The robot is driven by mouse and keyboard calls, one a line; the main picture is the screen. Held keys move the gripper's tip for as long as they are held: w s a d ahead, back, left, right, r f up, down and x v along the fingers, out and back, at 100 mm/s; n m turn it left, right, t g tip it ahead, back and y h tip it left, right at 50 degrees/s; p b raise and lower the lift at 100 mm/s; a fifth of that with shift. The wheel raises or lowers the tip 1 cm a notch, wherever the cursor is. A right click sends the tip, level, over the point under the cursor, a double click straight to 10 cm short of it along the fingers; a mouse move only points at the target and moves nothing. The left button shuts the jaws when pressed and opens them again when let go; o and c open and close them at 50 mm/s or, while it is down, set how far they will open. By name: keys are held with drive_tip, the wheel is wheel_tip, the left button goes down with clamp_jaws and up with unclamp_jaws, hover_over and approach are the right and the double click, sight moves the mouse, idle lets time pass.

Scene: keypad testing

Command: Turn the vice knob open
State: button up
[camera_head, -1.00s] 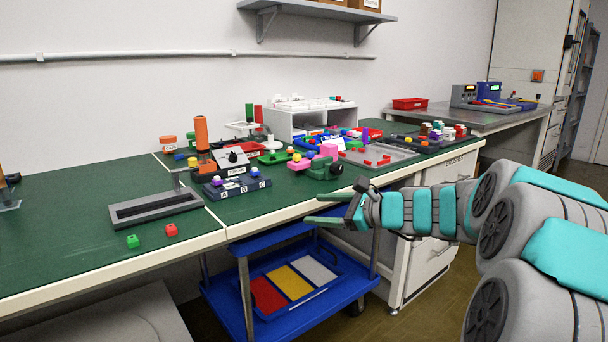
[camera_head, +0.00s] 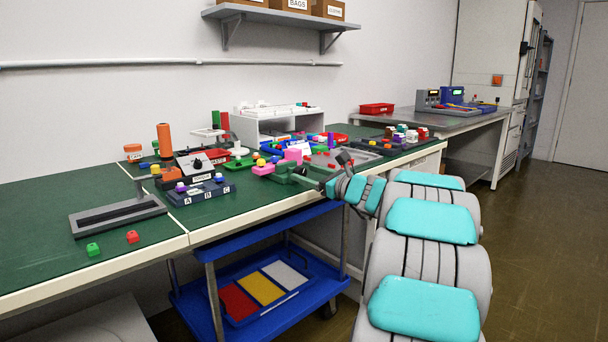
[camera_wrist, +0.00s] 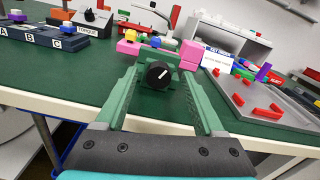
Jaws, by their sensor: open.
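I see no finger touching the knob, and the depth of the tips is hard to tell. In the head view my gripper (camera_head: 306,183) reaches in from the right; the knob cannot be made out there.
A dark box with labels A, B, C (camera_wrist: 40,35) stands left of the vice. A grey tray with red pieces (camera_wrist: 265,100) lies to the right. The bench's pale front edge (camera_wrist: 60,108) runs below my fingers. A blue cart (camera_head: 240,318) stands under the bench.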

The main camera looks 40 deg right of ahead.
drive_tip(key=shift+w+a, duration=0.15)
drive_tip(key=shift+w, duration=0.5)
clamp_jaws()
